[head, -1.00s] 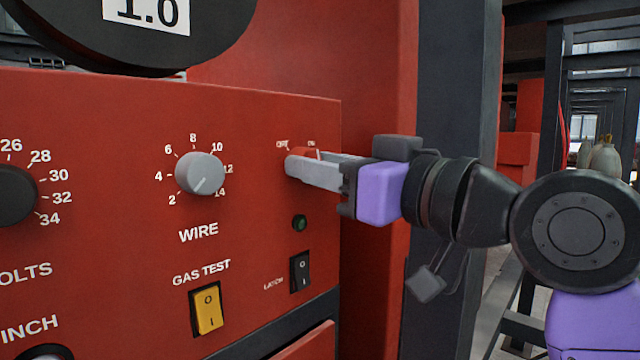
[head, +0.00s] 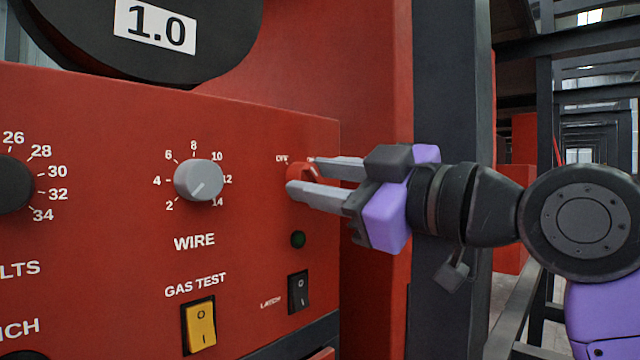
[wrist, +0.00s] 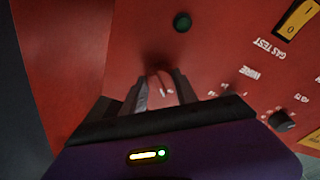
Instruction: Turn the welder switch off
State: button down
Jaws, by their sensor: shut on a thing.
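The welder switch is a small red rotary knob (head: 297,171) at the upper right of the red welder panel, with an OFF label to its upper left and an ON label to its upper right. My gripper (head: 304,174) reaches in from the right and is shut on the knob, one grey finger above right of it and one below left. In the wrist view the knob (wrist: 161,84) sits between the two fingertips. The fingers hide part of it, so I cannot tell exactly where its pointer stands. A dark green lamp (head: 298,239) is below it.
The grey WIRE dial (head: 199,180) is left of the switch. A black LATCH rocker (head: 298,292) and a yellow GAS TEST rocker (head: 200,325) are below. A black round spool (head: 150,30) overhangs the panel. A dark post (head: 450,90) stands behind my arm.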

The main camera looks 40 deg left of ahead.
dwell(0.3)
jog(key=c, duration=1)
grip_release()
jog(key=shift+o, duration=0.2)
jog(key=shift+d, duration=0.15)
jog(key=d, duration=0.7)
jog(key=shift+s+d+f+b, duration=0.25)
jog(key=shift+s+f+b, duration=0.1)
jog(key=shift+f+b, duration=0.1)
jog(key=shift+d, duration=0.1)
